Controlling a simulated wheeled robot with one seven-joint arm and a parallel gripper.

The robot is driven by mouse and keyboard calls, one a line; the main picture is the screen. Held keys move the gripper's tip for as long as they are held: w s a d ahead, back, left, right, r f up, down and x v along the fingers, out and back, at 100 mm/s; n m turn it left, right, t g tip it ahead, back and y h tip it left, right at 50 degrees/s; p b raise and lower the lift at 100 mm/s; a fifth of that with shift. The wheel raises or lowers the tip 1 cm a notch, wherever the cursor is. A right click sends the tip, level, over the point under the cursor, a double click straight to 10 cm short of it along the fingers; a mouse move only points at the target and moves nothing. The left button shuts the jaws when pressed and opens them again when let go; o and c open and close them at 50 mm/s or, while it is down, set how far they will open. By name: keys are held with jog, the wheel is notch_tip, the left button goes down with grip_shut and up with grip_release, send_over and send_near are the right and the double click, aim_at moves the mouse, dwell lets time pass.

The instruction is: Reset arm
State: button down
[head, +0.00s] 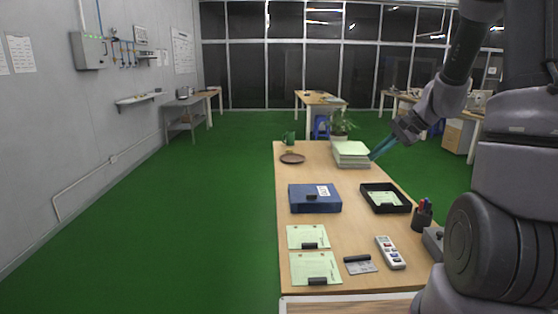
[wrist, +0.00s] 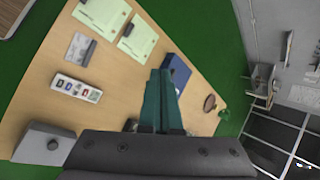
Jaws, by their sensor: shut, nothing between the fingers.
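My gripper (head: 374,155) reaches in from the right over the far part of the desk (head: 263,1) in the head view, beside the stack of pale green papers.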

jog(key=s+a+r+n+t+h, duration=0.1)
jog(key=s+a+r+n+h, duration=0.1)
jog(key=s+r, duration=0.6)
jog(key=s+a+r+n+t+h, duration=0.1)
jog(key=s+r+n, duration=0.3)
jog(key=s+r, duration=0.5)
jog(key=s+a+h, duration=0.1)
jog(key=s, duration=0.4)
jog(key=shift+r+t+h, duration=0.3)
jog(key=shift+t+h, duration=0.1)
